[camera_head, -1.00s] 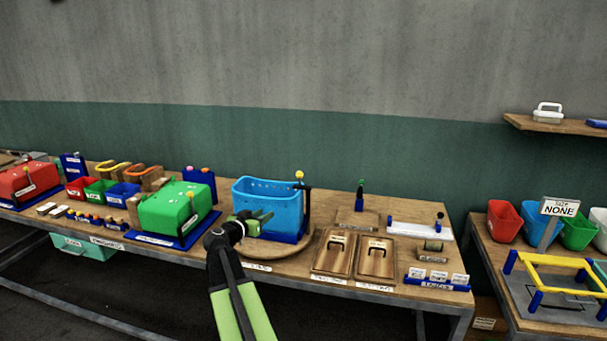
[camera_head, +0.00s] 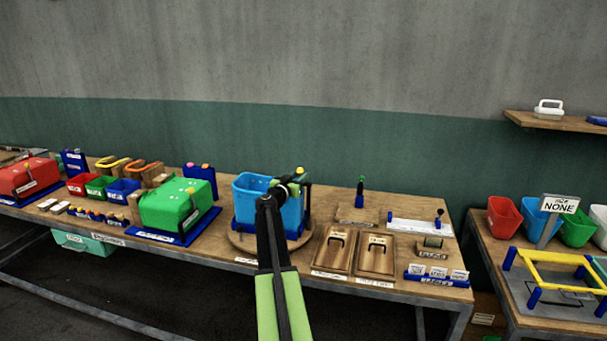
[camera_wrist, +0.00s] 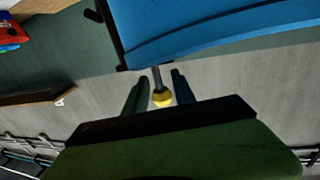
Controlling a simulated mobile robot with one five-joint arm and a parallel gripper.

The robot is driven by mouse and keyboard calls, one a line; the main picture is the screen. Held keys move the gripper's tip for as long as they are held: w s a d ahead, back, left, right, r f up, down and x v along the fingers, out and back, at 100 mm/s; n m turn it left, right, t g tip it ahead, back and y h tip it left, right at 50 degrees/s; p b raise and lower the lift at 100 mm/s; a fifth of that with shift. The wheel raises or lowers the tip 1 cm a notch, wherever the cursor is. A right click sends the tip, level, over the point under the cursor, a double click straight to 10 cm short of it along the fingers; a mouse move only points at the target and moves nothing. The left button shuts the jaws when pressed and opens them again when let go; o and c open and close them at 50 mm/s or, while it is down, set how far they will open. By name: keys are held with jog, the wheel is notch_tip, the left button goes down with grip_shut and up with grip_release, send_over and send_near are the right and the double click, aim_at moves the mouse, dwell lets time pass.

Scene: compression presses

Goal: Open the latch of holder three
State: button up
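A blue bin (camera_head: 252,190) stands in a holder on a round wooden board (camera_head: 243,240); its label is not readable, so I cannot tell its number. A latch lever with a yellow knob (camera_head: 300,171) stands at the bin's right side. In the wrist view the yellow knob (camera_wrist: 162,99) and its rod sit between my two fingers. My gripper (camera_head: 296,181) is open around the knob, with a small gap on each side (camera_wrist: 160,82). The bin fills the top of the wrist view. My arm hides the bin's right front in the head view.
A green holder (camera_head: 178,205) and a red one (camera_head: 28,177) stand to the left.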

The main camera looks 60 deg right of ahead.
jog(key=shift+w+d, duration=0.2)
jog(key=shift+d, duration=1.65)
jog(key=shift+c, duration=0.3)
